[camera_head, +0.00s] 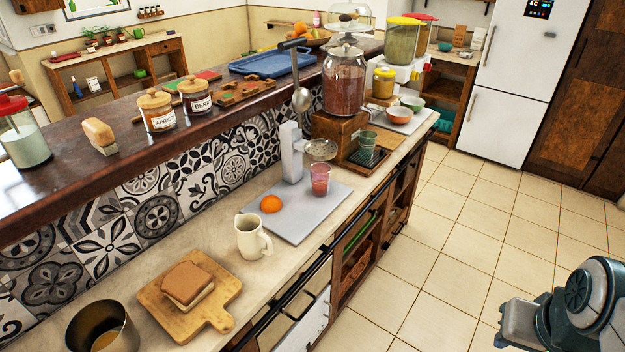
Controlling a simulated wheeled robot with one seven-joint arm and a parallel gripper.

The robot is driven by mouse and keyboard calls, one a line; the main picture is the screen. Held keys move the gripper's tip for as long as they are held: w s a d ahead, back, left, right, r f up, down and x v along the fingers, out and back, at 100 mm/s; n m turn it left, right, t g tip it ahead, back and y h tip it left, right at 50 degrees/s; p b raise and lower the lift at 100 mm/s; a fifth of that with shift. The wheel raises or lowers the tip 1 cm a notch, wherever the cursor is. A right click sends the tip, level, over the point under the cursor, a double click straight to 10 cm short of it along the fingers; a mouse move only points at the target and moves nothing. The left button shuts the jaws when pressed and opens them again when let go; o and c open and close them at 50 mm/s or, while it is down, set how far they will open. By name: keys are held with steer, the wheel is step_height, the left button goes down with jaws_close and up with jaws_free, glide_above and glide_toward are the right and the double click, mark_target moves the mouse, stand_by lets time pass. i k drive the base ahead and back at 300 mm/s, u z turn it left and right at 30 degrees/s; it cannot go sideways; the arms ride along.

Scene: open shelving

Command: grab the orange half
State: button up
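A small orange piece (271,203), which looks like the orange half, lies on a grey board (298,228) on the lower counter. I cannot tell its cut face from here. A white pitcher (252,237) stands close in front of it, and a glass with a pink drink (320,180) stands to its right. Part of my arm shows at the lower right edge, over the floor and well away from the counter. My gripper's fingertips cannot be made out.
A grey juicer press (292,152) stands behind the orange. A cutting board (211,309) with bread and a metal pot (101,328) are at the left. A raised bar (60,190) with jars runs behind. The tiled floor (440,265) is clear.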

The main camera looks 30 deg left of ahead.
mark_target(271, 204)
steer(key=u, duration=0.3)
steer(key=i, duration=0.85)
steer(key=u, duration=1.2)
steer(key=i, duration=0.45)
steer(key=u, duration=0.55)
